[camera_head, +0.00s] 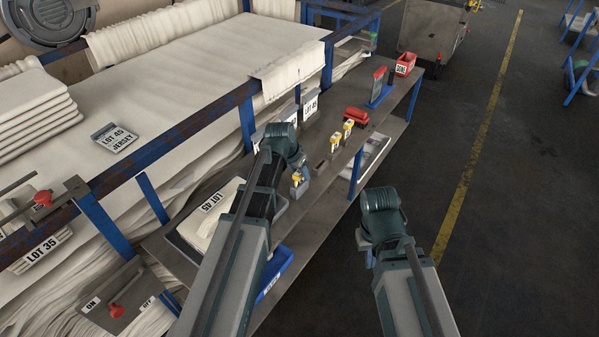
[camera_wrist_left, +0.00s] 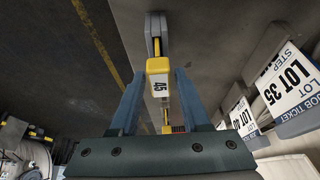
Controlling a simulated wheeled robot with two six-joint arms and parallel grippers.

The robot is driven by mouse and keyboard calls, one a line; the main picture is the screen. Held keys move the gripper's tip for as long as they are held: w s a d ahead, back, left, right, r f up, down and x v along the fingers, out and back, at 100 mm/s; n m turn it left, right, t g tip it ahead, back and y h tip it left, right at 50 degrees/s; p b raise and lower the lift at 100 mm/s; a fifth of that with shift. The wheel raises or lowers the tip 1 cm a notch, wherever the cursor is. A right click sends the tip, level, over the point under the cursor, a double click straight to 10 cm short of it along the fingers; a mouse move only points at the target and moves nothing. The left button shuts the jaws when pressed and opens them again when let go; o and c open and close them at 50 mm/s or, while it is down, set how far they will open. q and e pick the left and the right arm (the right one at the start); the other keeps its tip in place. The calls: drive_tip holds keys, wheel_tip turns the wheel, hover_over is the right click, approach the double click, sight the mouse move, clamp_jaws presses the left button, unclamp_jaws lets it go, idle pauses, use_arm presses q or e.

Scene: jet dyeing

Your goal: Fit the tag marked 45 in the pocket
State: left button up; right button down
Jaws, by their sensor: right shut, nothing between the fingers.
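The yellow tag marked 45 (camera_wrist_left: 158,86) is between the two blue fingers of my left gripper (camera_wrist_left: 159,76) in the left wrist view. The fingers are apart, with a narrow gap showing on each side of the tag. In the head view, my left gripper is over the bench, close to a yellow tag (camera_head: 297,179). Its fingers are mostly hidden there. Two other yellow tags (camera_head: 335,139) (camera_head: 348,127) stand further along the bench. My right gripper (camera_head: 370,258) hangs beyond the bench's right edge, shut and empty. I cannot make out which part is the pocket.
Job tickets, one reading LOT 35 (camera_wrist_left: 291,82), hang beside the bench (camera_head: 322,196). A red object (camera_head: 356,115), a blue stand (camera_head: 380,90) and a red bin (camera_head: 405,63) are further back. A LOT 45 cloth stack (camera_head: 200,225) lies near left.

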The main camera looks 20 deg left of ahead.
use_arm(q)
drive_tip(key=shift+o, duration=0.9)
drive_tip(key=p+v, duration=1.2)
drive_tip(key=v, duration=0.2)
drive_tip(key=shift+p, duration=0.4)
drive_tip(key=shift+w, duration=0.15)
drive_tip(key=s+d+f+g+y, duration=0.1)
drive_tip(key=s+d+g, duration=0.1)
drive_tip(key=s+d, duration=0.5)
drive_tip(key=s+d+f+g+y+b, duration=0.1)
drive_tip(key=s+d+g+y, duration=0.1)
drive_tip(key=s+d, duration=0.6)
drive_tip(key=s, duration=0.4)
drive_tip(key=shift+f+g, duration=0.35)
drive_tip(key=shift+g, duration=0.05)
drive_tip(key=shift+s+d, duration=0.1)
drive_tip(key=shift+s, duration=0.05)
